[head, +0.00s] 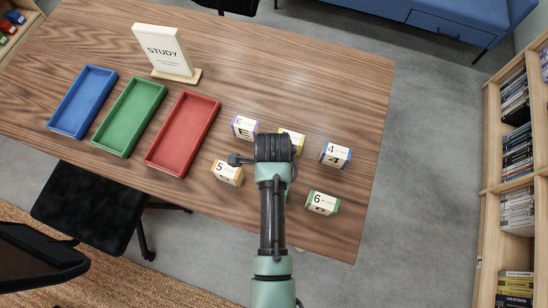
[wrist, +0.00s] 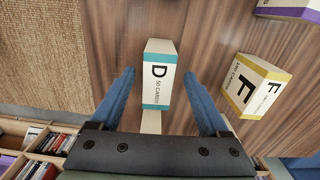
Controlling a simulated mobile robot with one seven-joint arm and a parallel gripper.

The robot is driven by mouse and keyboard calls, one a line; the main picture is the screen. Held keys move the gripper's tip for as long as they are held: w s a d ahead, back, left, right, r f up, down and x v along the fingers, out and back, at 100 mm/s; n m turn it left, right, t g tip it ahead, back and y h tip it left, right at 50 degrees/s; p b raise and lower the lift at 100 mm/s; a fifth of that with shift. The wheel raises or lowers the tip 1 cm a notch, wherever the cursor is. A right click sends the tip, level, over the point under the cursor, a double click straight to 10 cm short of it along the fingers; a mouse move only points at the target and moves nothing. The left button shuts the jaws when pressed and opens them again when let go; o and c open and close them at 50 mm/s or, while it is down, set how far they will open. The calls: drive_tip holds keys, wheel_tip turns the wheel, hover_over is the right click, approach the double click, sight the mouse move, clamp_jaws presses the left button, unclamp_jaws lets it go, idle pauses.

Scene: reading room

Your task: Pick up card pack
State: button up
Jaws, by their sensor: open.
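The D card pack (wrist: 157,78), white with a teal band and a black letter D, lies on the table in the wrist view. My gripper (wrist: 159,73) is open, its blue fingers to either side of the pack, with a gap visible on each side. The yellow-banded F pack (wrist: 256,86) is to the right. Part of a purple-banded pack (wrist: 290,10) shows at the top right. In the head view, my wrist hides the fingers and most of what lies below. The purple E pack (head: 243,127) and yellow pack (head: 292,139) are beside it.
Packs numbered 5 (head: 227,172), 4 (head: 335,155) and 6 (head: 322,203) surround my arm. Blue (head: 83,101), green (head: 129,117) and red (head: 182,133) trays and a STUDY sign (head: 163,50) stand to the left. The table's right end is clear.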

drive_tip(key=shift+s+d+f, duration=0.1)
drive_tip(key=shift+s+f, duration=0.1)
drive_tip(key=shift+f, duration=1.75)
clamp_jaws()
